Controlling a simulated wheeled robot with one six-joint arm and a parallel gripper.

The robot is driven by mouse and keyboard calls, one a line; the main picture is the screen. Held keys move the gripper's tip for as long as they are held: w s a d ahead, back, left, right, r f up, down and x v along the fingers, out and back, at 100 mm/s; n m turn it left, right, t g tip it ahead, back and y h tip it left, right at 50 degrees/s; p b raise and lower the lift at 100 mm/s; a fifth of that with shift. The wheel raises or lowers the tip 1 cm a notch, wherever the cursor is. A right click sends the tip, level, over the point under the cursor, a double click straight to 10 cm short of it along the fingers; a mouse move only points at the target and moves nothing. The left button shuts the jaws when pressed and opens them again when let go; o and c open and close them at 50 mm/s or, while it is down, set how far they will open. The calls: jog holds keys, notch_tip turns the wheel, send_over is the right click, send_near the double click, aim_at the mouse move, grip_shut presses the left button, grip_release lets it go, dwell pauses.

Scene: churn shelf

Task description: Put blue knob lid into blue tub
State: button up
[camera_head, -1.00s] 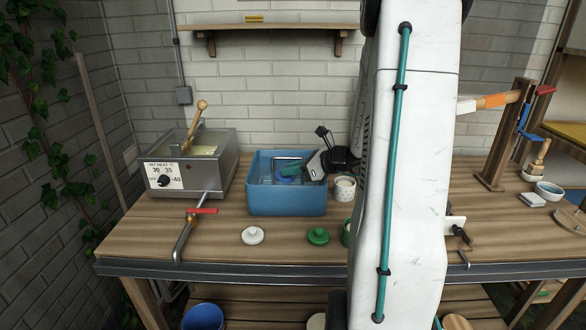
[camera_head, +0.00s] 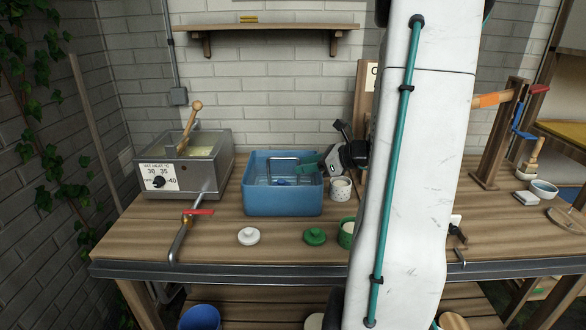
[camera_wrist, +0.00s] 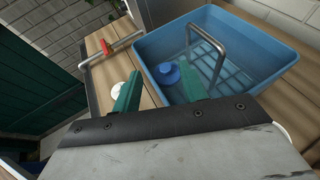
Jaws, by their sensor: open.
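The blue tub (camera_head: 283,200) is a large rectangular open box on the workbench, with a metal bar handle standing up inside it. It also shows in the wrist view (camera_wrist: 255,75). The blue knob lid (camera_wrist: 168,73) lies inside the tub, near one side, knob up. In the head view only a bit of the lid (camera_head: 282,182) shows over the rim. My gripper (camera_wrist: 158,88) has green fingers spread apart and nothing between them. It is at the tub's right rim in the head view (camera_head: 308,168), above the lid and apart from it.
A white lid (camera_head: 249,236) and a green lid (camera_head: 315,236) lie in front of the tub. A white pot (camera_head: 340,189) and a green pot (camera_head: 346,234) stand to the right. A metal vat (camera_head: 185,168) with a red-handled tap (camera_head: 198,212) stands left.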

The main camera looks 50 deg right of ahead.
jog(key=v, duration=0.5)
jog(key=a+r+n+g+y, duration=0.2)
jog(key=a+n+g, duration=0.2)
jog(key=a+n, duration=0.5)
jog(key=a+r+n+g+y, duration=0.15)
jog(key=a+n+g, duration=0.25)
jog(key=a, duration=0.9)
jog(key=s+a+r+n+g+h, duration=0.1)
jog(key=s+a+n+g+h, duration=0.2)
jog(key=s+a+n+h, duration=0.5)
jog(key=shift+s+a+r+n, duration=0.4)
jog(key=shift+s+a+n, duration=1.7)
jog(key=shift+n, duration=3.5)
jog(key=shift+s+d, duration=0.6)
jog(key=shift+d, duration=0.05)
